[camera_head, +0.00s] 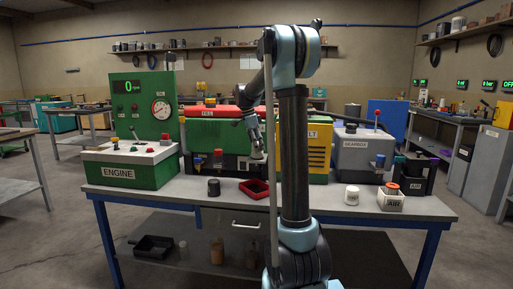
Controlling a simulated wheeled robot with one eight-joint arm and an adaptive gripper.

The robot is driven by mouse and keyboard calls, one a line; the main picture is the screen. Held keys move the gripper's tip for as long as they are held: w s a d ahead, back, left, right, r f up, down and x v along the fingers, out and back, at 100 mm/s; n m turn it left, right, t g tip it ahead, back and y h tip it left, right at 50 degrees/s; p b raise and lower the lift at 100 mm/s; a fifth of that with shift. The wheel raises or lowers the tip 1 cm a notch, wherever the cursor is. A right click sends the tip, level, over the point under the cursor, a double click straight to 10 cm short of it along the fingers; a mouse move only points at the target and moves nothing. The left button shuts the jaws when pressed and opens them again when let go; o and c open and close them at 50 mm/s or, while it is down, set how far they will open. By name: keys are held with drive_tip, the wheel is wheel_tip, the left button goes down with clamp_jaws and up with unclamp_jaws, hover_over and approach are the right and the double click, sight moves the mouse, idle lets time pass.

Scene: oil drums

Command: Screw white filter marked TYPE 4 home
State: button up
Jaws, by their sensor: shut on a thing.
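My gripper (256,144) points down in front of the green engine block, above the bench, left of my upright arm link. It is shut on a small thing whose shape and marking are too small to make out. A white can-shaped thing (351,195) stands upright on the bench to the right of my arm, apart from the gripper. No TYPE 4 marking is readable on it. A dark can-shaped thing (213,187) stands on the bench left of the gripper.
A red tray (256,189) lies below the gripper. The green ENGINE box (130,165) is at left. A grey gearbox unit (365,152) and a white box with an orange top (391,196) are at right. The bench's front strip (310,205) is partly clear.

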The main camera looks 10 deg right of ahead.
drive_tip(key=m+g, duration=0.1)
drive_tip(key=m, duration=0.4)
drive_tip(key=o, duration=1.3)
drive_tip(key=n+t, duration=0.1)
drive_tip(key=n, duration=0.5)
drive_tip(key=n+t, duration=0.1)
drive_tip(key=n, duration=0.5)
drive_tip(key=shift+n+t+y, duration=0.3)
drive_tip(key=shift+t+y, duration=0.1)
drive_tip(key=n+y, duration=0.1)
drive_tip(key=n, duration=0.5)
drive_tip(key=shift+t, duration=0.4)
drive_tip(key=n+y, duration=0.1)
drive_tip(key=n, duration=0.2)
drive_tip(key=n+y, duration=0.1)
drive_tip(key=n, duration=0.2)
drive_tip(key=shift+d+n, duration=0.1)
drive_tip(key=shift+n, duration=0.2)
